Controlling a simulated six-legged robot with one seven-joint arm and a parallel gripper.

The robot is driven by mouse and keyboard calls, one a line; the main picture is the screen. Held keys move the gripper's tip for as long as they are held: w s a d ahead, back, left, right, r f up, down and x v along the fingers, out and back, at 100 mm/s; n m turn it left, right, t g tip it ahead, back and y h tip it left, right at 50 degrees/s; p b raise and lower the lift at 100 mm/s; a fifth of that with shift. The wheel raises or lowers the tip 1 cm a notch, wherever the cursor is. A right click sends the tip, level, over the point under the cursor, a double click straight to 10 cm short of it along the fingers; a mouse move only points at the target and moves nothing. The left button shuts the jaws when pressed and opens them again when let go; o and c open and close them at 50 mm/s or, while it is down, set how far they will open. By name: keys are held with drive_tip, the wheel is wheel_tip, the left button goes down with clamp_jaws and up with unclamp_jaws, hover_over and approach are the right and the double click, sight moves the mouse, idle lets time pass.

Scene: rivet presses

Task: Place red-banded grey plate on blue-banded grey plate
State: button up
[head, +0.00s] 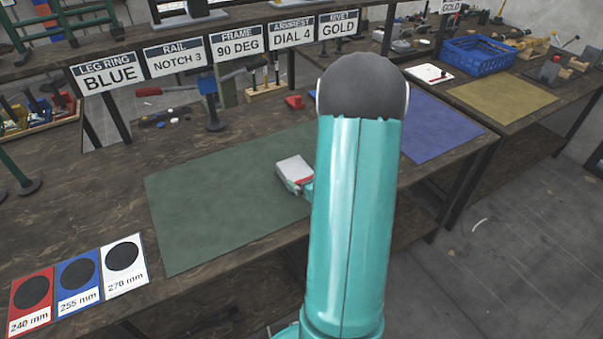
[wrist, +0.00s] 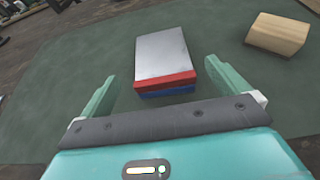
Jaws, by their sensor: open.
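The red-banded grey plate (wrist: 162,56) lies on the green mat area in the wrist view, its red edge facing me. The blue-banded grey plate (wrist: 168,91) is directly beneath it; only its blue edge shows, roughly lined up with the red edge. The two look stacked, with no gap visible. My gripper (wrist: 160,72) is open, its fingers on either side of the stack and apart from it. In the head view the red-banded plate (head: 293,168) shows on the mat beside my arm, which hides most of my gripper.
A wooden block (wrist: 278,35) sits on the green mat (head: 215,200), right of the stack in the wrist view. A small red object (head: 294,102) and a wooden tool holder (head: 267,92) stand behind the mat. The mat's left part is clear.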

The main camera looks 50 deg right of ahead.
drive_tip(key=v, duration=0.4)
drive_tip(key=shift+s+r, duration=0.15)
drive_tip(key=shift+s, duration=0.15)
drive_tip(key=w+a+r+n+g+y, duration=0.1)
drive_tip(key=w+a+r+n+y, duration=0.1)
drive_tip(key=a+r+n+y, duration=0.5)
drive_tip(key=w+a+r+n+g, duration=0.15)
drive_tip(key=a+n, duration=0.35)
drive_tip(key=a, duration=0.5)
drive_tip(key=w+a+r+n+y, duration=0.2)
drive_tip(key=a+r+n+y, duration=0.15)
drive_tip(key=a+n, duration=0.4)
drive_tip(key=s+a+r+n+g+h, duration=0.1)
drive_tip(key=s+a+r+n+g, duration=0.1)
drive_tip(key=s+a+n+g, duration=0.3)
drive_tip(key=s+a+r+n+g, duration=0.1)
drive_tip(key=s+a+r+n, duration=0.15)
drive_tip(key=a+n, duration=0.4)
drive_tip(key=s+r+n+t+h, duration=0.1)
drive_tip(key=s+r+n+h, duration=0.3)
drive_tip(key=n, duration=0.4)
drive_tip(key=shift+s+a+r+n+h, duration=0.2)
drive_tip(key=shift+s+n+h, duration=0.1)
drive_tip(key=shift+s+h, duration=0.35)
